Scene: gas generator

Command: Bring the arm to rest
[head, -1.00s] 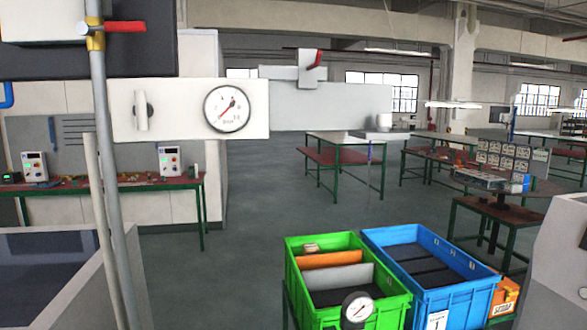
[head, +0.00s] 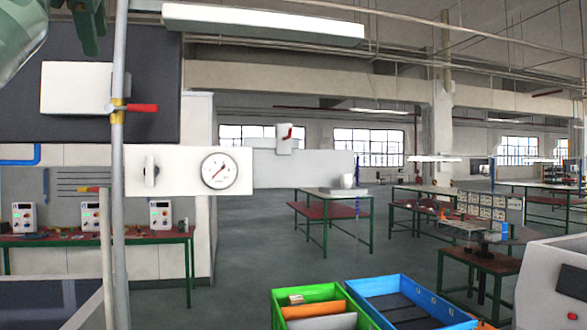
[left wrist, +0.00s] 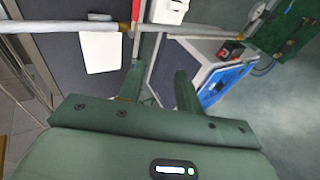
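My left gripper (head: 91,32) shows at the top left of the head view, raised high, with green fingers and part of a green body. In the left wrist view its two fingers (left wrist: 158,68) stand apart with nothing between them. A grey pipe with a red-handled valve (head: 142,108) stands below and to the right of it in the head view. The red handle also shows beyond the fingers in the left wrist view (left wrist: 135,12). My right gripper is out of view.
A green bin (head: 281,311) and a blue bin (head: 362,287) stand at the bottom centre. A bench (head: 160,237) with several control boxes is at the left. Green-legged tables (head: 325,207) stand behind. Open floor lies between.

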